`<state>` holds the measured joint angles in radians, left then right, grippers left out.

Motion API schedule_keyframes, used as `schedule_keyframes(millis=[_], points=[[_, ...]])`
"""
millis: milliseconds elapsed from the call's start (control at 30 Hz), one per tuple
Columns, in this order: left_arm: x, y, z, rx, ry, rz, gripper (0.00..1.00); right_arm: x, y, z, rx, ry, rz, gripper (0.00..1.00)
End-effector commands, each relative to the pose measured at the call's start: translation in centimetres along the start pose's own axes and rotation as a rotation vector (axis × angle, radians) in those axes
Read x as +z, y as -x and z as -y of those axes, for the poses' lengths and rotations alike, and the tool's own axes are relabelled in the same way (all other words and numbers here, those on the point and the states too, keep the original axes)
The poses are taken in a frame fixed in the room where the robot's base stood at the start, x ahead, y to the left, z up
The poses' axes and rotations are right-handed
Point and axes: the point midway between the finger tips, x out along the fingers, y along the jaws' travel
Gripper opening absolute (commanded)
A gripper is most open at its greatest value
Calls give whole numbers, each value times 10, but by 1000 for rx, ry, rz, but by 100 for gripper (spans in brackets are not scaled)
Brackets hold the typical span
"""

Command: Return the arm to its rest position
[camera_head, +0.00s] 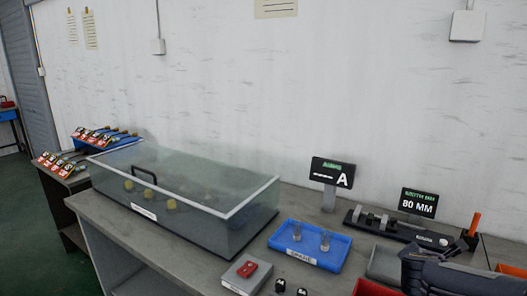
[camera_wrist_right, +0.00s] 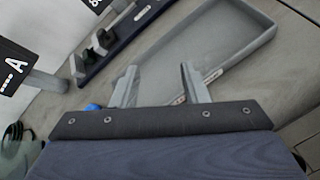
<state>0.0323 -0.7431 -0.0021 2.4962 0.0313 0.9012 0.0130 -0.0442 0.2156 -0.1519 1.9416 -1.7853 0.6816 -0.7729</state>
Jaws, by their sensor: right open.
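My right arm (camera_head: 465,275) shows at the lower right of the head view, over the right end of the bench. In the right wrist view, my right gripper (camera_wrist_right: 160,85) has its two fingers spread apart with nothing between them. The fingers are above the bench, in front of a grey tray (camera_wrist_right: 262,58) that looks empty. My left arm and gripper are in neither view.
A clear-lidded case (camera_head: 205,232) covers the bench's left part. A blue tray (camera_head: 318,262) holds two upright pieces. A red switch on a grey block (camera_head: 233,278), sign A (camera_head: 332,172), an 80 MM sign (camera_head: 418,203) and a black fixture (camera_head: 395,229) stand nearby. Space above the bench looks clear.

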Motion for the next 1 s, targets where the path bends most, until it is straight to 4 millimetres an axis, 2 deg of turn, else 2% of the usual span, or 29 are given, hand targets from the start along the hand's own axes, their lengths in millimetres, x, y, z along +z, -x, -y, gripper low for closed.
schedule_keyframes(millis=[100,167,267,400,500,600,700,833,1000], points=[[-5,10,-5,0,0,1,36,13,30,22,-69,-235,-43,41],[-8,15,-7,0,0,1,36,15,46,35,-112,-376,-73,41],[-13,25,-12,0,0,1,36,16,84,60,-208,-669,-136,41],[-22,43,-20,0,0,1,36,-4,157,93,-400,-1176,-268,41],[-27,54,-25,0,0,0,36,-28,210,104,-562,-1515,-375,41],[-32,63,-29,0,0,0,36,-50,258,106,-724,-1790,-482,41],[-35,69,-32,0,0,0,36,-68,295,103,-867,-1985,-571,41],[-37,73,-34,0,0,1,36,-81,322,99,-990,-2118,-644,41],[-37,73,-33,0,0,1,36,-86,330,97,-1036,-2160,-669,41]])
